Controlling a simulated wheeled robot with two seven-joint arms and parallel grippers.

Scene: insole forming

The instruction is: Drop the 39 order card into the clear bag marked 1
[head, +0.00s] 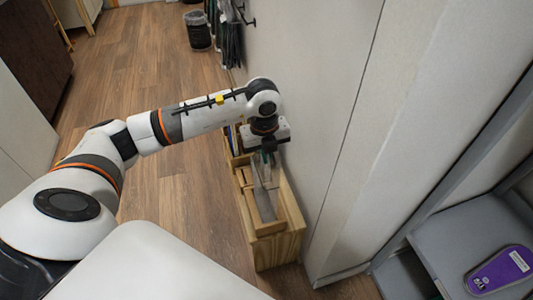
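My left gripper (264,152) points down over a wooden box (283,247) on the floor against the wall. Its fingers are small and partly dark, so I cannot tell if they are open or shut, or if they hold anything. Inside the box, just below the gripper, are a pale, partly see-through piece (261,172) and a grey flat piece (267,207); I cannot tell if either is a clear bag. I cannot make out the 39 order card or any mark 1. My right gripper is not in view.
A purple insole-shaped piece (503,271) with a white label lies on a grey shelf (465,232) at the right. A pale wall panel (312,110) stands close beside the box. A dark bin (199,32) stands far back. The wooden floor (150,75) left of the box is clear.

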